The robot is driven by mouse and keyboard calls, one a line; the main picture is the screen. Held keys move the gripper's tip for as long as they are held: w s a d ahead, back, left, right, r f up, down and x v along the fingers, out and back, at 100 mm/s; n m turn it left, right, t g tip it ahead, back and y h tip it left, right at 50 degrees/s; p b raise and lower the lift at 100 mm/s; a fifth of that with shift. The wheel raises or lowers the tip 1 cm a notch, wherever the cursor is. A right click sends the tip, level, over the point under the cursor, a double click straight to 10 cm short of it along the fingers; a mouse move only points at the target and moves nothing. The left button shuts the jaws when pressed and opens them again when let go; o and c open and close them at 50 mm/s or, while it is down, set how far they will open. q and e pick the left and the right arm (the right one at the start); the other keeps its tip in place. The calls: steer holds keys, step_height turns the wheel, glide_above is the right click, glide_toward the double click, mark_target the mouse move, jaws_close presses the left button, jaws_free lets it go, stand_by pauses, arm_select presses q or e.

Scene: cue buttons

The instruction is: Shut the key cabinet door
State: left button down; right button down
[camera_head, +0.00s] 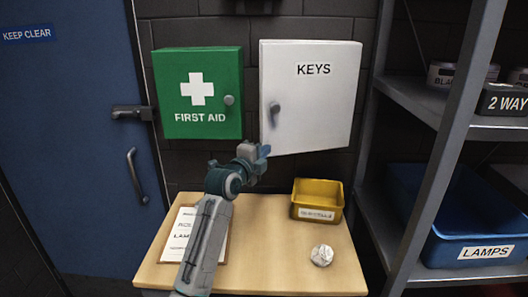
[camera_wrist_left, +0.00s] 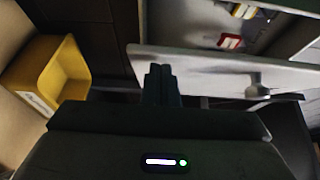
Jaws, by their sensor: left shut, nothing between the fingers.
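The key cabinet door (camera_head: 312,100), white and marked KEYS, stands ajar, with its grey knob (camera_head: 274,108) near its left edge. In the left wrist view the door (camera_wrist_left: 215,72) is seen at a steep angle with its knob (camera_wrist_left: 257,90) at right. Red and yellow tagged items (camera_wrist_left: 229,41) show past it inside the cabinet. My left gripper (camera_head: 264,151) is shut and empty by the door's lower left corner. Its fingers (camera_wrist_left: 162,84) overlap the door in the wrist view; I cannot tell whether they touch. My right gripper is not in view.
A green first aid cabinet (camera_head: 199,117) hangs to the left. Below is a wooden table (camera_head: 275,271) with a yellow bin (camera_head: 318,199), a clipboard (camera_head: 184,226) and a round tin (camera_head: 322,255). A metal shelf (camera_head: 412,100) stands close on the right.

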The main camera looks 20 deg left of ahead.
arm_select(q)
steer(key=w+a+r+b, duration=0.1)
steer(key=w+a+b, duration=0.4)
steer(key=w+b, duration=0.1)
steer(key=shift+x, duration=0.9)
